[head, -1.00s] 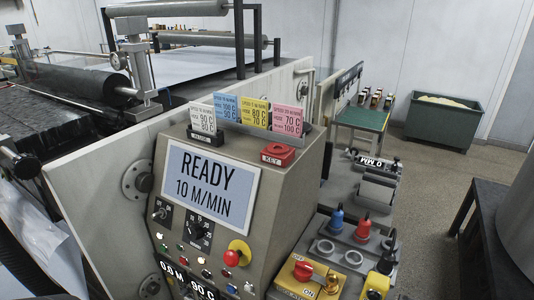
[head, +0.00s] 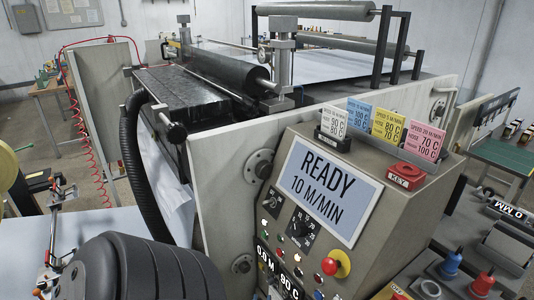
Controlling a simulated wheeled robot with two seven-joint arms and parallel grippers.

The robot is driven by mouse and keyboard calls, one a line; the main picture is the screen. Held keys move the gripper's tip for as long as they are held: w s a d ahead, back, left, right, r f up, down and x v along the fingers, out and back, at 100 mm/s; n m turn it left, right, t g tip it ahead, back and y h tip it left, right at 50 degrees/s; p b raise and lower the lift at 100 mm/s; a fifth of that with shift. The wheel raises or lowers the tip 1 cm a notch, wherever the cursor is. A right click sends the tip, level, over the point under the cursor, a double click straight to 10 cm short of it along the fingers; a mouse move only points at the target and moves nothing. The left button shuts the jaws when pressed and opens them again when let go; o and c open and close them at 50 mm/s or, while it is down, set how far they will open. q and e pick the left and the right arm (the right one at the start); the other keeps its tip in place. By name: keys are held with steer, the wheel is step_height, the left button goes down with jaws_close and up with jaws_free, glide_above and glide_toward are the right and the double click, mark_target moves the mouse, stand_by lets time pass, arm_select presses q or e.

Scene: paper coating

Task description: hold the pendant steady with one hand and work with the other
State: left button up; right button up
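No hand-held pendant can be made out. The grey control console (head: 285,235) fills the lower middle, with a tilted screen (head: 325,192) reading READY 10 M/MIN. Below the screen are knobs, small lamps and a red button on a yellow base (head: 336,264). A large dark ribbed rounded shape, probably my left arm or gripper (head: 112,268), stands in the lower left, left of the console and apart from it. No fingertips can be made out on it, so its opening is hidden. My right gripper is out of view.
The coating machine's rollers (head: 225,72) and end plate (head: 235,150) stand behind the console. Cards (head: 388,123) and a red KEY block (head: 406,176) sit on top.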

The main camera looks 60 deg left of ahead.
arm_select(q)
jaws_close()
stand_by(1.1)
